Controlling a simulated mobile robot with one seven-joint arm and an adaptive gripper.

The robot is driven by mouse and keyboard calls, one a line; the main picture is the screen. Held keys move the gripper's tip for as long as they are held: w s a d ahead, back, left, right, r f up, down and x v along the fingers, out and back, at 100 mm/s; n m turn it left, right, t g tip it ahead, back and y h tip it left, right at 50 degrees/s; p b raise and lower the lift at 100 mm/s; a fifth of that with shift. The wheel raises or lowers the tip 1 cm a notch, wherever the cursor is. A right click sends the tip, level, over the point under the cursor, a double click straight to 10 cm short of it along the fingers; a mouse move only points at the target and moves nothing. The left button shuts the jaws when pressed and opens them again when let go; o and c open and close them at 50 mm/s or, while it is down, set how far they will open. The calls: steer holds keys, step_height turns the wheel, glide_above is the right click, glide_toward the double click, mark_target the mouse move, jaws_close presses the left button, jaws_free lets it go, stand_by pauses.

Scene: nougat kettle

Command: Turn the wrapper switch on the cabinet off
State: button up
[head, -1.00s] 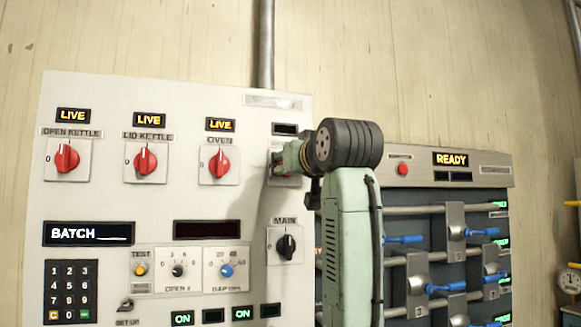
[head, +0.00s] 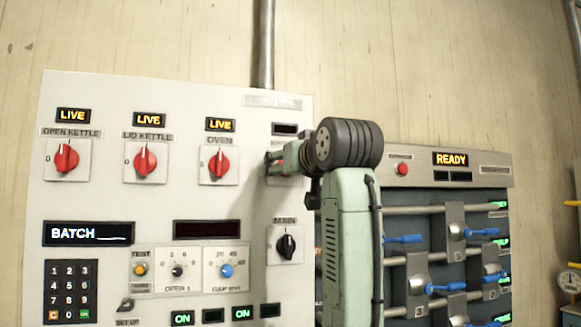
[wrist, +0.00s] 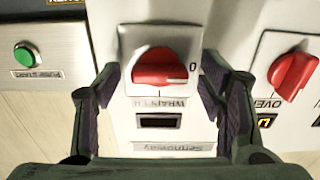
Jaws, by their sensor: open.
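The wrapper switch is a red rotary knob (wrist: 160,70) on a pale square plate. It shows upside down in the wrist view, above an inverted label. Its grip lies nearly level there, the white-marked end toward the 0 at right. The small display (wrist: 158,121) beside it is dark. My gripper (wrist: 161,82) is open, with one finger on each side of the switch plate and gaps to the knob. In the head view, my gripper (head: 273,163) is at the cabinet (head: 105,205) and hides most of this switch.
Three other red switches, open kettle (head: 66,158), lid kettle (head: 144,160) and oven (head: 219,164), sit left under lit LIVE displays. A black main switch (head: 287,245) is below my gripper. A rack (head: 440,265) with blue handles stands right. A green button (wrist: 26,54) shows in the wrist view.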

steer(key=v, duration=1.2)
